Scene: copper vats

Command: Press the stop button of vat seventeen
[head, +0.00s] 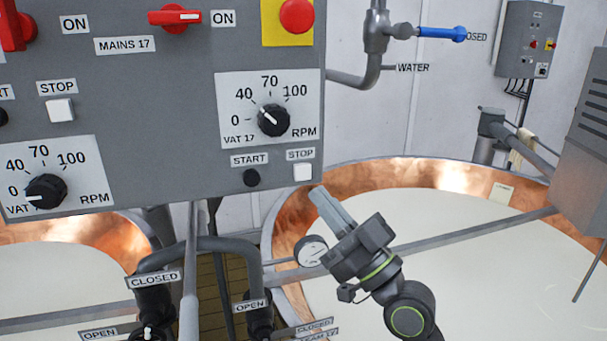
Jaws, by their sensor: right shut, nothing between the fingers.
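The control panel (150,130) is a grey box filling the upper left. Its right part carries a dial (273,120) labelled VAT 17. Below the dial are a black start button (251,178) and a white, square stop button (303,173) under a STOP label. My right gripper (318,194) is shut and empty. Its fingertips point up and left, just below the stop button in the picture; I cannot tell whether they touch the panel. My left gripper is not in view.
A second white stop button (60,110) and dial (46,191) sit on the panel's left. A red emergency button (296,16) is at the top. A copper vat (400,174) of white liquid lies behind my arm. Pipes (205,250) run below the panel. A blue-handled valve (440,33) is upper right.

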